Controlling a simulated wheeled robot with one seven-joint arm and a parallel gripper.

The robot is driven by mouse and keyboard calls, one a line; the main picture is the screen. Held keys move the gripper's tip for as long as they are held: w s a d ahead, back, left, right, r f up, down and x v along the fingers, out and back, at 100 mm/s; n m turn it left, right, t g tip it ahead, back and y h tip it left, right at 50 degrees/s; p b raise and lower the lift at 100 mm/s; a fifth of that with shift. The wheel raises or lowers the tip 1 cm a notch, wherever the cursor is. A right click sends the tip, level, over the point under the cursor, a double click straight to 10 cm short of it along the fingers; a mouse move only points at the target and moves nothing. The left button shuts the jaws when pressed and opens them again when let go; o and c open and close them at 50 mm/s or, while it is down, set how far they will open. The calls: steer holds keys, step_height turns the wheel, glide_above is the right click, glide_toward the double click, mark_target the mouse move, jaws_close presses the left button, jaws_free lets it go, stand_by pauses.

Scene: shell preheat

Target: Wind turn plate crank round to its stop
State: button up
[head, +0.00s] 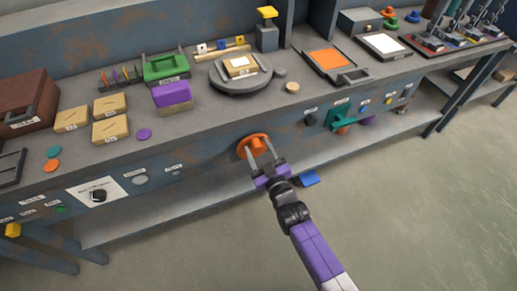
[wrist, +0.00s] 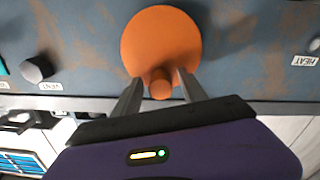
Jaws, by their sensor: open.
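The orange crank (head: 247,149) is a round disc on the front panel of the bench, below the round turn plate (head: 240,86). In the wrist view the crank disc (wrist: 160,42) shows face-on, with a small orange knob (wrist: 160,87) standing out at its lower edge. My gripper (head: 261,152) is at the crank. In the wrist view my gripper (wrist: 160,84) has its fingers spread, one on each side of the knob. Whether either finger touches the knob I cannot tell. The turn plate carries a small block with a white top.
A black dial (head: 98,195) sits on the panel to the left. A green handle (head: 341,117) sticks out on the right. A blue thing (head: 309,179) lies on the lower shelf (head: 200,200). The floor (head: 430,200) in front is clear.

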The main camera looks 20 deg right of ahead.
steer(key=shift+c, duration=0.2)
jaws_close()
steer(key=shift+d+m, duration=0.1)
steer(key=shift+m, duration=0.3)
steer(key=m, duration=0.2)
steer(key=d+m+p, duration=0.1)
steer(key=m, duration=0.2)
steer(key=d+f+m+p, duration=0.1)
steer(key=m, duration=0.2)
steer(key=shift+d, duration=0.25)
steer(key=f+m, duration=0.1)
steer(key=m, duration=0.2)
steer(key=f+m, duration=0.1)
steer(key=m, duration=0.2)
steer(key=d+m, duration=0.1)
steer(key=m, duration=0.2)
steer(key=shift+f, duration=0.4)
